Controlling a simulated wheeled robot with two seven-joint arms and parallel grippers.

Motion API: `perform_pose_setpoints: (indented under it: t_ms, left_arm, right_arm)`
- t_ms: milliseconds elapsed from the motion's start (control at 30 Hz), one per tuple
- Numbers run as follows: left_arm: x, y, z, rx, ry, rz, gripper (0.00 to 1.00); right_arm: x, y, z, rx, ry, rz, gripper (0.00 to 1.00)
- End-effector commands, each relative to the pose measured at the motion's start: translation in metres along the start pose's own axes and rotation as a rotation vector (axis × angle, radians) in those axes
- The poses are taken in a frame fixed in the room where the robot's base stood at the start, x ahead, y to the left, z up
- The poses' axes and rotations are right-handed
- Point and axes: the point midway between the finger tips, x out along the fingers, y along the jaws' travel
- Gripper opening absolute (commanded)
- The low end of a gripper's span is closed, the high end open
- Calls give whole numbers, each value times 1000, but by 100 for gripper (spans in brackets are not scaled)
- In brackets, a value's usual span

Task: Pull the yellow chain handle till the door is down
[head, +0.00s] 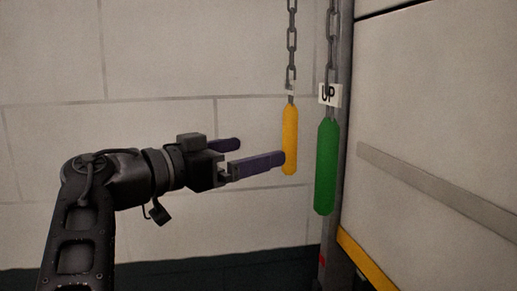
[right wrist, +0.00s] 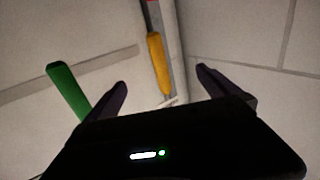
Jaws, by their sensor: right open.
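The yellow chain handle (head: 290,140) hangs upright on a dark chain (head: 291,35) in front of the wall. My right gripper (head: 261,150) is open and level, pointing at it. The near finger's tip overlaps the handle's left edge in the head view; I cannot tell whether they touch. In the right wrist view the yellow handle (right wrist: 158,62) appears between the two spread fingers (right wrist: 161,76), with nothing gripped. The pale door panel (head: 440,120) fills the right side, with a yellow strip (head: 366,262) along its lower edge. My left gripper is out of view.
A green handle (head: 325,165) hangs on its own chain just right of the yellow one, with an "UP" sign (head: 329,95) above it. A grey post (head: 338,130) stands behind it beside the door. The pale block wall (head: 150,60) is behind.

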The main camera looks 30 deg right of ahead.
Motion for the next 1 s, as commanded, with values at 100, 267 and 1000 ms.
perform_pose_setpoints:
  t_ms: [100,267,1000]
  left_arm:
    - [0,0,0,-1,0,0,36]
    - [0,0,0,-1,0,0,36]
    - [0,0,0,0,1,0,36]
  right_arm:
    - [0,0,0,0,0,-1,100]
    - [4,0,0,0,-1,-1,100]
    - [102,0,0,0,-1,-2,100]
